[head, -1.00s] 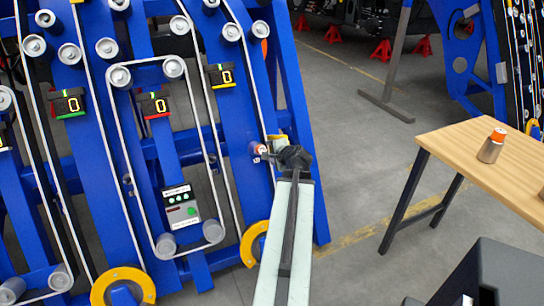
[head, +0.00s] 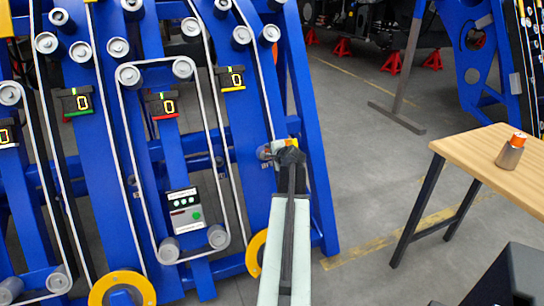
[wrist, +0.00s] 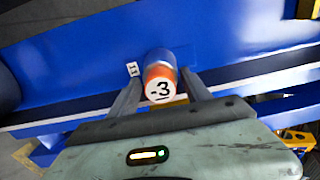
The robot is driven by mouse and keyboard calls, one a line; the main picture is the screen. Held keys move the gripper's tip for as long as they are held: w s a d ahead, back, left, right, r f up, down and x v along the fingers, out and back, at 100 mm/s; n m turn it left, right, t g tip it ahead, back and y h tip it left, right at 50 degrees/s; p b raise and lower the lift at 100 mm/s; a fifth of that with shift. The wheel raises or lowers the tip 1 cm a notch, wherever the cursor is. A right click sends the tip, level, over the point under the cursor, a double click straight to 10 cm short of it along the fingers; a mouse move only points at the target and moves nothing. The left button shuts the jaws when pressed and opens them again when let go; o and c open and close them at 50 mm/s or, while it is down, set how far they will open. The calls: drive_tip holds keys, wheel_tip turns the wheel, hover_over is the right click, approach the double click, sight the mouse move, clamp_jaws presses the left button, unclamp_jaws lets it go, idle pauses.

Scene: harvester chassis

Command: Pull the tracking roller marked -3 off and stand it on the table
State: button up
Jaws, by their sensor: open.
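The tracking roller marked -3 (wrist: 160,84) shows in the wrist view. It has a white face with a black -3, an orange band and a grey body, and it sits on the blue frame. My gripper (wrist: 162,90) is open, with one finger on each side of the roller; I cannot tell whether they touch it. In the head view my gripper (head: 280,151) is at the right blue upright, and the roller (head: 264,152) is partly hidden there. The wooden table (head: 468,150) stands at the right, with a grey roller with an orange top (head: 511,151) upright on it.
A small label reading 11 (wrist: 133,69) is beside the roller. A belt loop, grey rollers and a control box (head: 185,210) are on the blue frame (head: 320,190) to the left. Open floor (head: 370,160) lies between frame and table. The table's front left part is bare.

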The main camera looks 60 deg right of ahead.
clamp_jaws()
drive_tip(key=p+v, duration=0.5)
drive_tip(key=v, duration=0.5)
drive_tip(key=shift+s+r, duration=0.2)
drive_tip(key=shift+r, duration=0.15)
idle(1.3)
drive_tip(key=shift+a, duration=0.1)
wheel_tip(320, 180, up, 30)
drive_tip(key=p, duration=3)
